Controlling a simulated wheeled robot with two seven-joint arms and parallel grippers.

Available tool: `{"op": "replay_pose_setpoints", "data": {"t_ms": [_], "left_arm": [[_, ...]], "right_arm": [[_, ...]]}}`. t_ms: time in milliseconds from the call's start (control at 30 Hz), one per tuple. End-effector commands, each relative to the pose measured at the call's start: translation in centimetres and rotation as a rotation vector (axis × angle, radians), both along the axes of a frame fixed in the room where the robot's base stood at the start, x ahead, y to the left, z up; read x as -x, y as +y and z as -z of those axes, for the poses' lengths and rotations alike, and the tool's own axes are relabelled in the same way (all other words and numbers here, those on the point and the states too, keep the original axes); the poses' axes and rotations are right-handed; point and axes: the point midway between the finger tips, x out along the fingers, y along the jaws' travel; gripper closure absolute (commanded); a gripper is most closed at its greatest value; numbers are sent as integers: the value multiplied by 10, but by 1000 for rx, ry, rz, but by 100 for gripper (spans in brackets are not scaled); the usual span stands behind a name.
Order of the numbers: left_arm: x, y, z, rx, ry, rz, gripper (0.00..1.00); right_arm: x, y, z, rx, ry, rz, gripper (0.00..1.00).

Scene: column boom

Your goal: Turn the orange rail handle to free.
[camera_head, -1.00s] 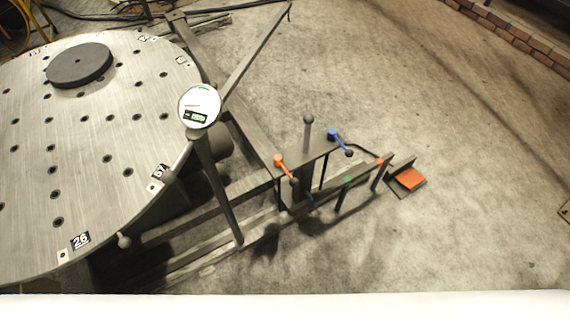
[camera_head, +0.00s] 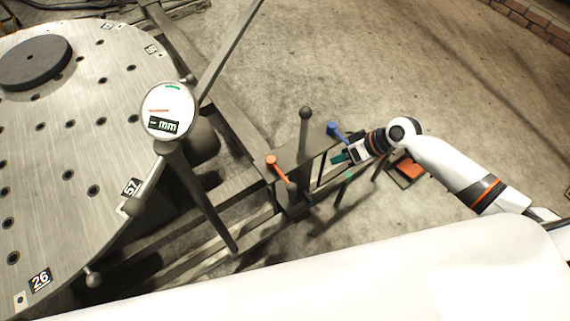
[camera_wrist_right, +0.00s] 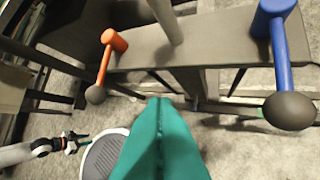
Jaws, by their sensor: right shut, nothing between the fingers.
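The orange rail handle (camera_head: 280,172) is a short lever on the left end of the dark bracket, with a dark ball knob pointing down and right. In the right wrist view the orange handle (camera_wrist_right: 105,62) is at upper left, its knob toward the camera. My right gripper (camera_head: 338,158) is to the right of it, near the blue handle (camera_head: 337,132). Its teal fingers (camera_wrist_right: 160,105) are pressed together, empty and apart from the orange handle. A second gripper, apparently my left (camera_wrist_right: 82,139), shows small at lower left in the wrist view; its jaws are too small to judge.
A grey ball-topped lever (camera_head: 305,130) stands between the two handles. The bracket plate (camera_head: 300,150) carries them. A round gauge (camera_head: 168,110) on a post and the large holed table (camera_head: 85,150) are left. Open floor is behind.

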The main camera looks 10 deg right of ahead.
Motion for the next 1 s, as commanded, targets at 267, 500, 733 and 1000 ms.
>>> {"op": "replay_pose_setpoints", "data": {"t_ms": [267,500,733,1000], "left_arm": [[1,0,5,0,2,0,64],[5,0,5,-1,8,0,64],[5,0,6,-1,8,0,64],[5,0,10,-1,8,0,64]], "right_arm": [[10,15,-28,-42,11,-92,100],[10,15,-27,-42,10,-88,100],[5,28,-11,-45,9,-87,100],[-7,63,33,-46,10,-87,100]]}}
